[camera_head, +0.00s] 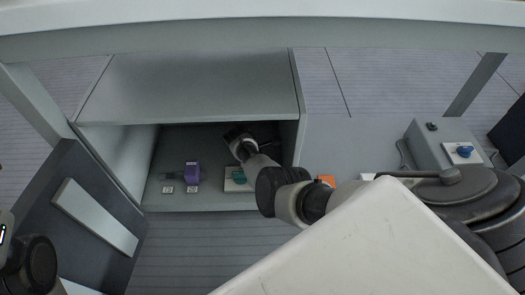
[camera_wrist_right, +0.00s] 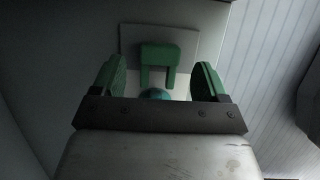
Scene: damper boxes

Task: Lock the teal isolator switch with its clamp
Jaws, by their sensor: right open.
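The teal isolator switch (camera_head: 239,177) sits on a pale plate on the floor of the open grey cabinet, partly hidden by my right arm. In the right wrist view, the rounded teal top of the switch (camera_wrist_right: 155,94) shows just above my gripper's dark crossbar. A green U-shaped clamp (camera_wrist_right: 159,52) lies on the pale plate beyond it, its two legs pointing toward the switch. My right gripper (camera_wrist_right: 158,78) is open, with one green finger on each side of the clamp and switch; no contact is visible. In the head view its dark end (camera_head: 238,135) is inside the cabinet. My left gripper is out of view.
A purple switch (camera_head: 192,173) stands left of the teal one, with small white labels (camera_head: 192,189) in front. The cabinet's right wall (camera_head: 290,140) is close to my right arm. A grey box with a blue knob (camera_head: 464,151) stands at the right, and an orange item (camera_head: 327,181) lies beside my arm.

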